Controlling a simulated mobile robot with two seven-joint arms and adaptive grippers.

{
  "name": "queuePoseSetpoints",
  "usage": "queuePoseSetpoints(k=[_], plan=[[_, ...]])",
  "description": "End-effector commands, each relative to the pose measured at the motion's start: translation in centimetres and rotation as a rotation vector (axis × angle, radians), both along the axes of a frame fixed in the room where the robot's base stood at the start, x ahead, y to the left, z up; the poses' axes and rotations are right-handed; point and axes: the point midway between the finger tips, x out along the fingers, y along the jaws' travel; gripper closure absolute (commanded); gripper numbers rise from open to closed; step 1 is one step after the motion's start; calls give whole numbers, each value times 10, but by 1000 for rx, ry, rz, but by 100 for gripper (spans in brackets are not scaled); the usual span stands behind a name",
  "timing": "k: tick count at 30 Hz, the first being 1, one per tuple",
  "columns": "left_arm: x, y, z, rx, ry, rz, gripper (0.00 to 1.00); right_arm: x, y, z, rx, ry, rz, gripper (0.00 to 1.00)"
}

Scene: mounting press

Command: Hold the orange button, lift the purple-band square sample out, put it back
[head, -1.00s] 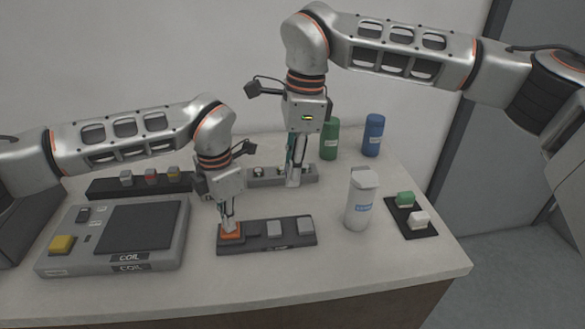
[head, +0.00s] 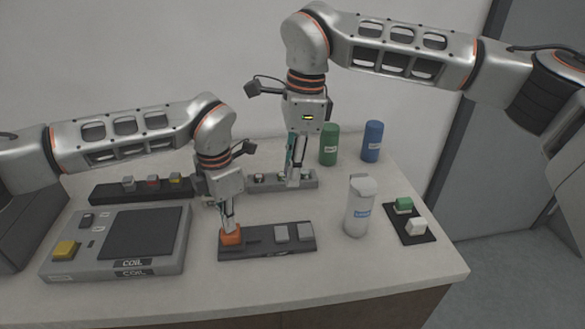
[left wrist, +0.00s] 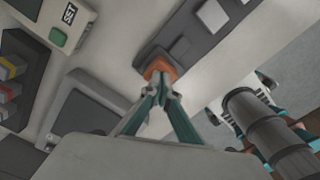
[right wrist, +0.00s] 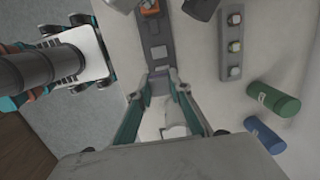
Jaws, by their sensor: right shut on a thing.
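The orange button (head: 231,236) sits at the left end of a dark bench panel (head: 262,250). My left gripper (head: 229,228) is shut, with its tips down at the button; the left wrist view shows the same button (left wrist: 158,68). My right gripper (head: 292,182) points down, in front of the grey back rack in the picture. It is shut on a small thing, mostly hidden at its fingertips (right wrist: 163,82). I cannot make out a purple band on it. Two grey squares (head: 281,233) (head: 304,231) sit on the right of the dark panel.
A white bottle (head: 360,208) stands right of the panel. Green (head: 328,146) and blue (head: 372,142) bottles stand behind. The grey rack (head: 312,181) and a black rack (head: 100,190) hold small pieces. A COIL box (head: 170,262) is left; a black mat (head: 423,236) is right.

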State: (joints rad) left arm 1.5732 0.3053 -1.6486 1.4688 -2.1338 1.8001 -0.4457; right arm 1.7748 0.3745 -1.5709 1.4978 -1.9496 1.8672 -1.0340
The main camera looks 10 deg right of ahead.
Motion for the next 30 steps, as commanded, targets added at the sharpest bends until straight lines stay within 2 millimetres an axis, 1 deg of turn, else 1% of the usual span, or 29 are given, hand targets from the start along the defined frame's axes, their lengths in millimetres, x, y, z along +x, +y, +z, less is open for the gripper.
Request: queuePoseSetpoints(k=[3,16,30], plan=[[0,0,4,0,-1,0,100,0,0,4,1,-2,0,100],[0,0,12,-1,-1,0,100,0,0,11,1,-5,0,100],[0,0,46,-1,-2,0,100,-1,0,37,1,-12,0,100]])
